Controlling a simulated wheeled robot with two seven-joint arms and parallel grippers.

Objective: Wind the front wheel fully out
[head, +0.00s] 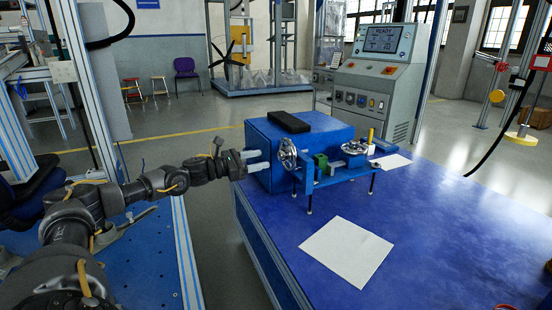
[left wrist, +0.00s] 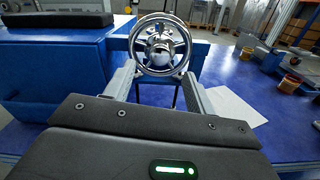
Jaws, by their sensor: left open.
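The front wheel, a shiny metal handwheel (head: 288,153), stands upright at the near left end of a blue fixture (head: 330,176) on the blue table. It also shows face-on in the left wrist view (left wrist: 160,45). A second metal handwheel (head: 355,151) lies flat on the fixture further right. My left gripper (head: 262,160) is open, its two fingers pointing at the front wheel from the left. In the left wrist view the fingers (left wrist: 158,85) are spread below and to either side of the wheel's lower rim; whether they touch it I cannot tell. My right gripper is not in view.
A blue box (head: 262,150) with a black pad (head: 289,122) on top stands right behind the wheel. A white paper sheet (head: 347,250) lies on the blue table (head: 440,215). A control console (head: 375,80) stands behind. The table's right and front areas are mostly clear.

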